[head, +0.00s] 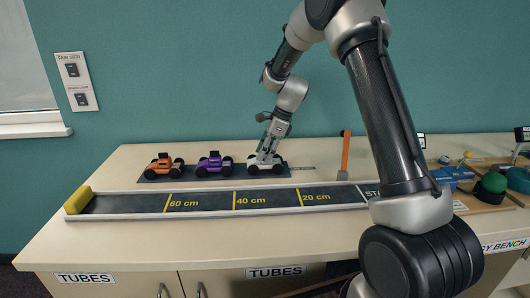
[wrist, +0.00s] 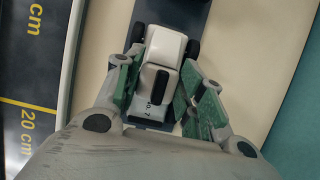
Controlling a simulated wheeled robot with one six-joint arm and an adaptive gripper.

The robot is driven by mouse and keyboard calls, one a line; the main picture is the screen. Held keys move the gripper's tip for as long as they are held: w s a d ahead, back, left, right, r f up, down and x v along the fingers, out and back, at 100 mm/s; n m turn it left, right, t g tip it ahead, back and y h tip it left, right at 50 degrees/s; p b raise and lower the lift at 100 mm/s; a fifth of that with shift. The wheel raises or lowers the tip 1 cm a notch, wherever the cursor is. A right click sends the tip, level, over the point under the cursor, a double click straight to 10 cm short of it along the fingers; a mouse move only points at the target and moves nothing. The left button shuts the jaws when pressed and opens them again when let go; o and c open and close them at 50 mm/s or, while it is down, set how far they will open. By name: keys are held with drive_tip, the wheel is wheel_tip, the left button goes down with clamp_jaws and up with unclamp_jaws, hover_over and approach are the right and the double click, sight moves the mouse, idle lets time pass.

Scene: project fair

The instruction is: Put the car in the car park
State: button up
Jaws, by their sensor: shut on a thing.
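A white toy car (head: 268,163) sits on the right part of a dark mat (head: 190,178) at the back of the bench. It also shows in the wrist view (wrist: 160,60). An orange car (head: 164,166) and a purple car (head: 214,164) stand on the same mat to its left. My gripper (head: 268,152) is over the white car; in the wrist view its two green-padded fingers (wrist: 157,90) are shut on the car's sides. The car seems to rest on the mat; I cannot tell whether it is lifted. No marking that reads car park is legible.
A track (head: 268,199) marked 20, 40 and 60 cm runs in front of the mat, with a yellow stop block (head: 78,200) at its left end. An orange-handled tool (head: 345,154) stands to the right. Other equipment, with a green dome (head: 494,182), fills the bench's right end.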

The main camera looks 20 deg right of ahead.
drive_tip(key=shift+f, duration=0.3)
drive_tip(key=shift+s+f, duration=0.1)
drive_tip(key=shift+f, duration=0.2)
clamp_jaws()
drive_tip(key=o, duration=1)
unclamp_jaws()
drive_tip(key=shift+f, duration=0.1)
drive_tip(key=shift+o, duration=0.2)
